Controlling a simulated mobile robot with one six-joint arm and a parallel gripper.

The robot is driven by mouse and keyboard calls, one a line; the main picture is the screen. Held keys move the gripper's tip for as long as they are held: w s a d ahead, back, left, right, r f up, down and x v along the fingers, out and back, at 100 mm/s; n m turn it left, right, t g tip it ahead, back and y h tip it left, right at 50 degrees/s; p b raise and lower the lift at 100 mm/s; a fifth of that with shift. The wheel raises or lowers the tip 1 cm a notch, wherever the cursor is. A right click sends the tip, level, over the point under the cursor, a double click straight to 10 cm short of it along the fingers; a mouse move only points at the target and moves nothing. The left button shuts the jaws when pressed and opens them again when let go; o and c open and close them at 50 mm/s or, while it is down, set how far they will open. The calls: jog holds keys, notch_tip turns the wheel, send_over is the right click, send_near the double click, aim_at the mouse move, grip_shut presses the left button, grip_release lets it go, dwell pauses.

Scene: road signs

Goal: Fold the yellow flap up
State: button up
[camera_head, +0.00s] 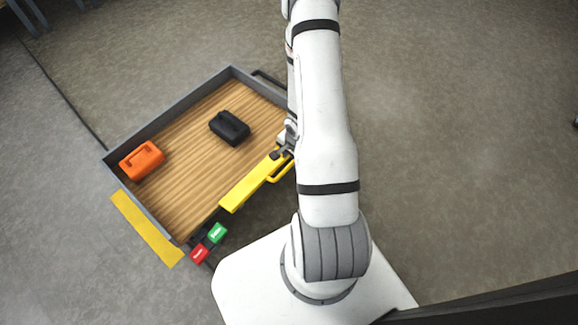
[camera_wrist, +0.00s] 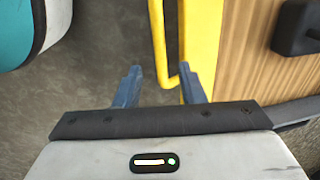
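The yellow flap (camera_head: 247,187) lies along the near right side of a wood-floored tray, and a thin yellow loop handle (camera_head: 283,173) sticks out from its outer side. My gripper (camera_head: 284,152) is at the far end of the flap in the head view, partly hidden by my arm. In the wrist view my gripper (camera_wrist: 160,72) is open, its two blue-grey fingers apart. The handle (camera_wrist: 159,45) runs between the fingers, and the flap (camera_wrist: 200,40) is just right of it. I cannot tell whether the fingers touch the handle.
The tray's grey wall (camera_head: 165,118) closes its far sides. An orange block (camera_head: 142,160) and a black block (camera_head: 229,127) stand on its wood floor. A green button (camera_head: 216,233) and a red button (camera_head: 199,254) are at its near corner. A yellow strip (camera_head: 147,229) lies on the floor.

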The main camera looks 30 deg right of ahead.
aim_at(289, 167)
jog(key=f+b, duration=0.1)
jog(key=f, duration=0.2)
jog(key=f+b, duration=0.1)
jog(key=f, duration=0.1)
jog(key=shift+w+a+b, duration=0.15)
jog(key=shift+w+b, duration=0.2)
jog(key=shift+r, duration=0.1)
jog(key=shift+c, duration=0.5)
grip_shut()
jog(key=shift+a, duration=0.2)
jog(key=shift+d+r+p, duration=0.1)
jog(key=shift+d+p, duration=0.05)
jog(key=shift+p, duration=0.2)
